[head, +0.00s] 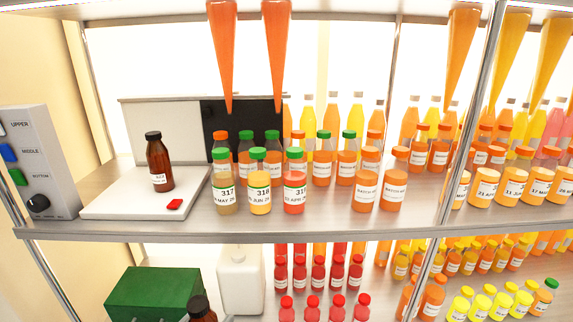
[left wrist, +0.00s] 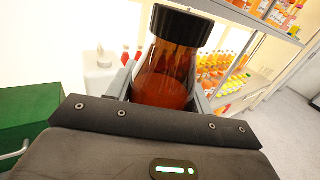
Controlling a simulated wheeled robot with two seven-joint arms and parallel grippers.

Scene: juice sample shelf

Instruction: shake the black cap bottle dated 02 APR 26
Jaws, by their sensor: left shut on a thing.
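My left gripper (left wrist: 163,92) is shut on an amber bottle with a black ribbed cap (left wrist: 168,65), and the cap points up and away. No date shows on its visible side. In the head view the held bottle (head: 201,309) shows only its cap and shoulder at the bottom edge, in front of the lower shelf. A second amber bottle with a dark cap (head: 159,163) stands upright on a white plate (head: 110,203) on the upper shelf. Its label is too small to read. My right gripper is in neither view.
A grey panel with buttons and a knob (head: 35,160) is at the left. Several juice bottles stand on the shelf (head: 330,229). Below are a green box (head: 155,290) and a white jug (head: 239,280), close to the held bottle.

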